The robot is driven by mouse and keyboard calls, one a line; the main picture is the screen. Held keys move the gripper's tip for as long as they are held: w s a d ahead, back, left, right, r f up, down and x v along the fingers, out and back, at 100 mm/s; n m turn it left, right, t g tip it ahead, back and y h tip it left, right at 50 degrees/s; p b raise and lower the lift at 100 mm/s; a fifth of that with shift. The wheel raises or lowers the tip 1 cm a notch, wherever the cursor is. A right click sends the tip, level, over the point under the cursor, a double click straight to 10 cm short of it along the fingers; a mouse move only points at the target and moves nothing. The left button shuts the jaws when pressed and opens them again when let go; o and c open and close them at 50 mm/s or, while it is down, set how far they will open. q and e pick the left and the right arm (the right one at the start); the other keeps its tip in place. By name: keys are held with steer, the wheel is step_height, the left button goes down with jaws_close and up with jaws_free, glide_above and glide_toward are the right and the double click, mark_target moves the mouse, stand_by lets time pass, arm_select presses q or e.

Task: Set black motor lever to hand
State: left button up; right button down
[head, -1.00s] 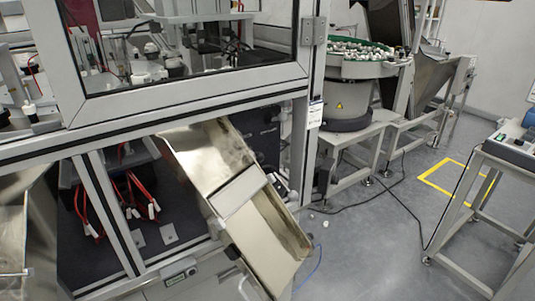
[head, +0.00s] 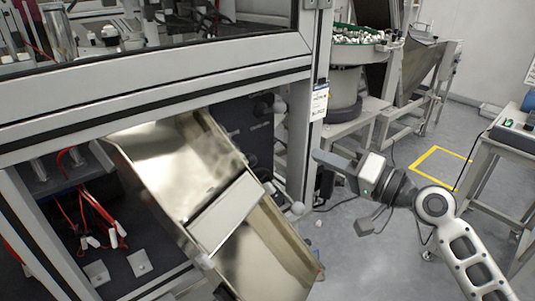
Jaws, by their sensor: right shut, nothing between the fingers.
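The black motor unit (head: 247,128) sits inside the machine frame, behind the metal chute, which hides part of it. Dark knobs stick out on its right side, one near the top (head: 263,107). Lower down, a small light knob (head: 296,209) shows beside the chute edge. I cannot tell which part is the lever or how it is set. My right gripper (head: 328,159) has come in from the right. It is shut and empty, pointing left, and appears apart from the motor, right of the frame post. My left gripper is not in view.
The sloping metal chute (head: 165,165) juts out in front of the motor. The frame post (head: 301,130) stands between the motor and my right gripper. A bowl feeder (head: 350,60) stands behind, and a small table (head: 498,163) at right. Grey floor is open between them.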

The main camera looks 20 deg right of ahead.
mark_target(243, 156)
arm_select(q)
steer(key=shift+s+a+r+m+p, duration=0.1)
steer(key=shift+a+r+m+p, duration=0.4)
steer(key=shift+p, duration=1.4)
arm_select(e)
steer(key=w+a+f, duration=0.2)
steer(key=w+a, duration=0.5)
steer(key=a, duration=0.1)
steer(key=shift+w+a, duration=0.2)
steer(key=shift+w, duration=0.2)
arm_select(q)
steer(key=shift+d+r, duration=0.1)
arm_select(e)
steer(key=shift+f, duration=0.1)
